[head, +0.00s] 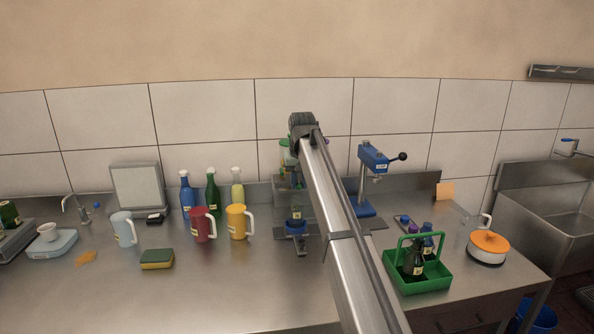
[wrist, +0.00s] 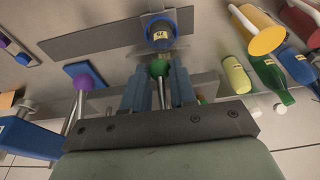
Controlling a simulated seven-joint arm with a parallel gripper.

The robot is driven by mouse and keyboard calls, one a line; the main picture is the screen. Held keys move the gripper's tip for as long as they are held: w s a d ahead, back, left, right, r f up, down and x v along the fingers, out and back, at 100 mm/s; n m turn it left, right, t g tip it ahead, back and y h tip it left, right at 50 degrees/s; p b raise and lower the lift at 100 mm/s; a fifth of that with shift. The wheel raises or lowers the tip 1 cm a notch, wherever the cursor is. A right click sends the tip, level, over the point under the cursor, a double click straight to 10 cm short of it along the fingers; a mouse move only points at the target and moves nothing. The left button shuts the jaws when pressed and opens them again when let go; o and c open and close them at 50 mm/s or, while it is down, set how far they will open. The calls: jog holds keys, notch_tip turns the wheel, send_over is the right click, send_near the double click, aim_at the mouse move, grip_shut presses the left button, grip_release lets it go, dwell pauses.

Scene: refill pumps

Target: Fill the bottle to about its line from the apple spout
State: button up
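My gripper (wrist: 159,76) shows in the wrist view with its two blue fingers apart, one on each side of a green ball knob (wrist: 158,68) on a metal rod. I cannot tell whether the fingers touch the knob. Beyond it a small labelled bottle (wrist: 161,38) stands in a blue holder; in the head view the bottle (head: 296,213) sits in the blue holder (head: 296,228) below the dispenser. My arm hides much of the dispenser there. The bottle's fill level and line are too small to tell. No apple mark is readable.
A purple knob (wrist: 81,82) on another rod is beside my gripper. A blue press (head: 373,158) stands right of my arm, and a green caddy with bottles (head: 430,284) is in front. Red (head: 202,224) and yellow (head: 238,221) jugs stand left.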

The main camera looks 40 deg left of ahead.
jog(key=shift+c, duration=0.9)
jog(key=shift+f, duration=2.5)
dwell(0.4)
jog(key=shift+r, duration=2.25)
jog(key=o, duration=0.9)
jog(key=shift+f, duration=0.1)
